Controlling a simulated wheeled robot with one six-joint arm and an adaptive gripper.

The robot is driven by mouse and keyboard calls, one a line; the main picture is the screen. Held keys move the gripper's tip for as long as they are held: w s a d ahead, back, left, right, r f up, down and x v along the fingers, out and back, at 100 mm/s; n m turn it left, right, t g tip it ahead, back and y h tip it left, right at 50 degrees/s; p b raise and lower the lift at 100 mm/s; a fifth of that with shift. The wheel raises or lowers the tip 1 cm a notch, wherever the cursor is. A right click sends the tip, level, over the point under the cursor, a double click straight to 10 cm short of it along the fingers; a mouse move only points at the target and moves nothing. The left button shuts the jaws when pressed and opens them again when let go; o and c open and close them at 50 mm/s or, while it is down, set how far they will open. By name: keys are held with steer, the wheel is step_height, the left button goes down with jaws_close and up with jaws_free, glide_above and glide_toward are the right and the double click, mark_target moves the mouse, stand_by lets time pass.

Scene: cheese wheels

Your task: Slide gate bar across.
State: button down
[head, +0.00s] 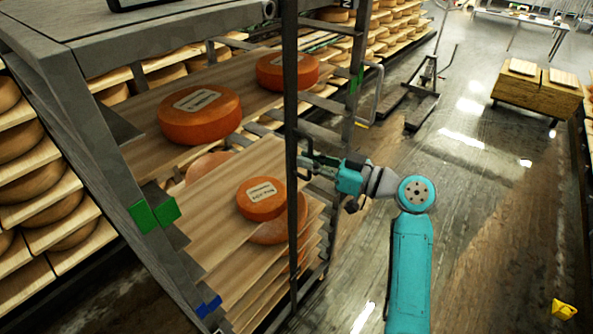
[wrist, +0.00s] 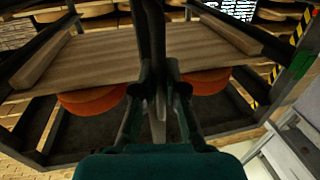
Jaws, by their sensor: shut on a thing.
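The gate bar (head: 291,90) is a dark, upright metal bar standing across the open front of the cheese rack. My gripper (head: 303,162) reaches it from the right, at about the height of the middle boards. In the wrist view the gate bar (wrist: 151,30) rises between my gripper's dark fingers (wrist: 157,110). The fingers are shut on the bar and hide part of it.
The grey rack (head: 95,120) holds wooden boards with orange cheese wheels (head: 200,114) behind the bar. A smaller wheel (head: 261,199) sits close behind it. Rack frame posts stand on both sides. A wooden cart (head: 537,95) stands back right; the wet floor between is mostly clear.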

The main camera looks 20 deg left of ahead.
steer(key=shift+w+d, duration=0.2)
steer(key=shift+w, duration=0.1)
steer(key=c, duration=1.2)
jaws_free()
steer(key=shift+w, duration=0.1)
steer(key=shift+d, duration=0.1)
steer(key=s+d, duration=0.2)
steer(key=d, duration=0.9)
steer(key=shift+s+d, duration=0.25)
steer(key=shift+d, duration=0.05)
steer(key=shift+f, duration=0.1)
